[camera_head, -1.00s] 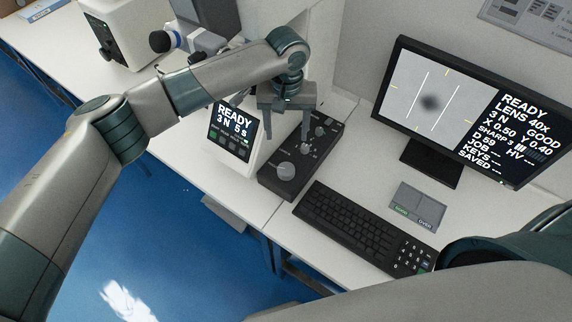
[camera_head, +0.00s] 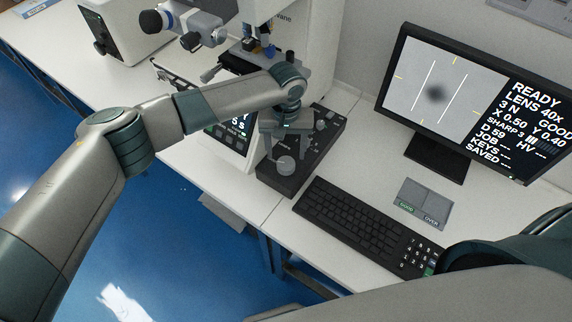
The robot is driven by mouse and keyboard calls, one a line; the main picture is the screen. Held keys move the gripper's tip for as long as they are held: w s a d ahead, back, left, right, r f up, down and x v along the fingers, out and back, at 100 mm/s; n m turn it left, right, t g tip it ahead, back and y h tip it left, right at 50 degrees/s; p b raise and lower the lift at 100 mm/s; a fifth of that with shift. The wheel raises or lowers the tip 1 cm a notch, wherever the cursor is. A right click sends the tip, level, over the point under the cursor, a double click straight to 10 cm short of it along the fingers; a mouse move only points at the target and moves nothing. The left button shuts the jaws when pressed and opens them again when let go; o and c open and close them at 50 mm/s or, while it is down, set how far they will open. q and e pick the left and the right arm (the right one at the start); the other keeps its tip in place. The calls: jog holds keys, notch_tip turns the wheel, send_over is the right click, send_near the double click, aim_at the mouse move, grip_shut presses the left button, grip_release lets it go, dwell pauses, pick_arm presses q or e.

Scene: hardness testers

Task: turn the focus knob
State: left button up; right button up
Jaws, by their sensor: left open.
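A black control box (camera_head: 279,185) lies on the bench in the head view, with a large pale round knob (camera_head: 286,166) on its near end and smaller knobs farther back (camera_head: 320,125). I cannot read which one is the focus knob. My left gripper (camera_head: 286,152) is open and points down over the box, with its fingers apart around the area just behind the large knob. I cannot tell whether the fingers touch anything. The monitor (camera_head: 448,95) shows a blurred dark spot between two white lines, and text with READY and LENS 40x. My right gripper is out of view.
A black keyboard (camera_head: 358,226) and a grey two-key pad (camera_head: 424,203) lie right of the box. The tester (camera_head: 312,45) stands behind my left arm. A small display unit (camera_head: 238,145) is partly covered by that arm. Another white instrument (camera_head: 130,32) stands back left.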

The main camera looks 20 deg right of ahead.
aim_at(286, 162)
pick_arm(q)
jog(key=shift+f+b, duration=1.95)
jog(key=shift+f, duration=0.65)
jog(key=c, duration=1.1)
